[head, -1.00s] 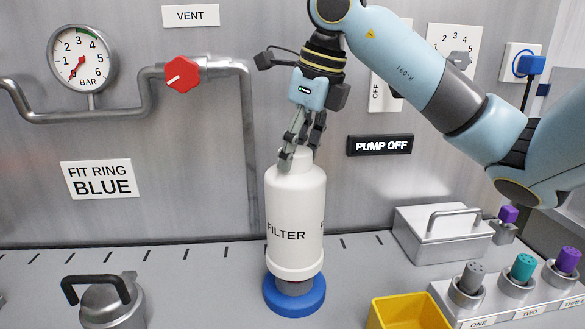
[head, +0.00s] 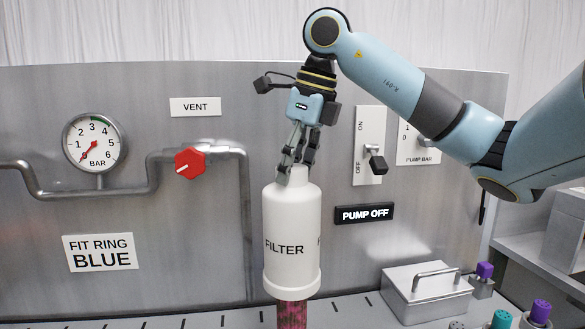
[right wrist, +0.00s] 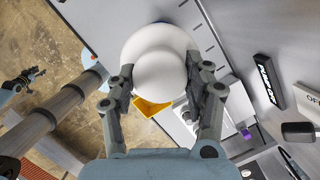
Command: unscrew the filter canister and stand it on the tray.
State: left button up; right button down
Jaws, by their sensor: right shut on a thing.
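The white filter canister (head: 291,238), marked FILTER, hangs upright in the middle of the head view. My right gripper (head: 295,168) is shut on its narrow top from above. Below the canister's lower rim a mottled pink-red cartridge (head: 291,314) shows, cut off by the picture's bottom edge. In the right wrist view the canister (right wrist: 160,72) shows from above as a white dome between the two fingers. My left gripper (right wrist: 27,78) seems to be the small dark one at the left there; its jaws are too small to judge. I cannot pick out the tray.
A silver box with a handle (head: 426,291) stands to the right. Purple (head: 540,312) and teal (head: 501,320) knobs are beside it. A yellow bin (right wrist: 152,107) lies near the canister in the wrist view. The wall has a red vent valve (head: 190,163) and a PUMP OFF sign (head: 364,214).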

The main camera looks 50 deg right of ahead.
jog(key=shift+r, duration=0.2)
jog(key=shift+r+p, duration=0.55)
jog(key=shift+r, duration=0.8)
